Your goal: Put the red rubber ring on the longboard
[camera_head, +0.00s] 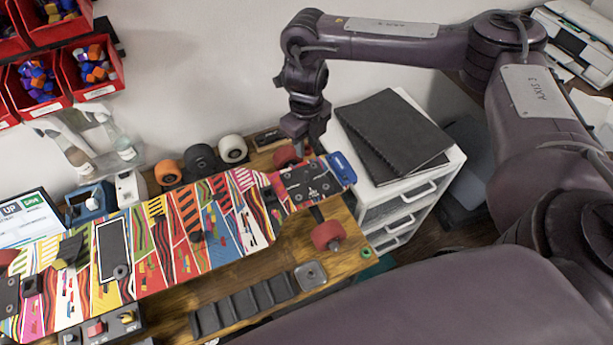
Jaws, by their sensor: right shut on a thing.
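The longboard (205,225) lies across the workbench, with a bright multicoloured pattern and a dark truck plate (311,183) near its right end. A red wheel (328,235) sits on the near side of that end, and another red wheel (287,156) shows on the far side. My right gripper (309,146) points down just beyond the board's right end, beside the far red wheel. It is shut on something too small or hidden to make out. I cannot pick out the red rubber ring. My left gripper is not in view.
A small green ring (365,252) lies at the bench's right edge. A black compartment tray (243,305) and a square metal piece (310,275) lie in front. Loose wheels (202,160) stand behind the board. A white drawer unit (410,203) with black folders (391,133) stands right.

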